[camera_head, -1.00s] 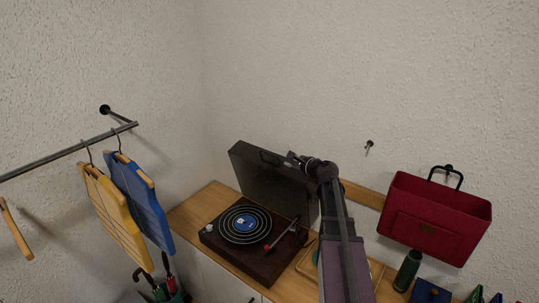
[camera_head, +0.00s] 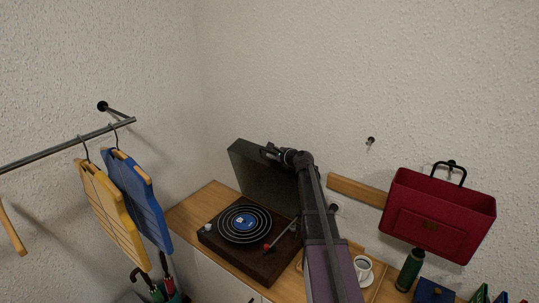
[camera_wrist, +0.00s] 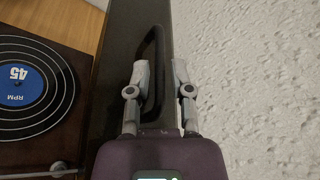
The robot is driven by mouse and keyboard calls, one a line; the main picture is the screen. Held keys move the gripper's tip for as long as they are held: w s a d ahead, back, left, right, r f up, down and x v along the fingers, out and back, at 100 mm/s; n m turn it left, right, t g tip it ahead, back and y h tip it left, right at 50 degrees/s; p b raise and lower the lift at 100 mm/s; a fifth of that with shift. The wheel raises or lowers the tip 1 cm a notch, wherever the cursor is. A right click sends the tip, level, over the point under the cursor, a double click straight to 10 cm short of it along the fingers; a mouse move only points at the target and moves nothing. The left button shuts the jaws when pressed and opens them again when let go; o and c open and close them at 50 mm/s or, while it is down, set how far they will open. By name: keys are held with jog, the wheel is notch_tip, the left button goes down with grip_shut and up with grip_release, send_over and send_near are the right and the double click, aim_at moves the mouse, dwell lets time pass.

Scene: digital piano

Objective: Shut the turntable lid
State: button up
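The turntable (camera_head: 270,262) sits on the wooden top with a black record and blue label (camera_head: 243,222). Its dark lid (camera_head: 250,175) stands open, upright at the back. My gripper (camera_head: 268,150) is at the lid's top edge, by the lid's black handle (camera_wrist: 156,50). In the wrist view my gripper (camera_wrist: 160,72) has its two fingers apart, one over the lid's face beside the handle, the other at the lid's edge against the wall. I cannot tell whether either finger touches the lid. My arm hides the lid's right part.
A white cup (camera_head: 363,265) on a saucer and a green bottle (camera_head: 409,270) stand to the right of my arm. A red bag (camera_head: 437,215) hangs on the wall. Blue and yellow clothes (camera_head: 137,195) hang at left. The wall is close behind the lid.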

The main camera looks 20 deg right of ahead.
jog(key=shift+x, duration=1.2)
grip_shut()
jog(key=shift+d, duration=0.2)
jog(key=shift+a, duration=0.15)
jog(key=shift+s+b, duration=0.15)
jog(key=shift+b, duration=0.15)
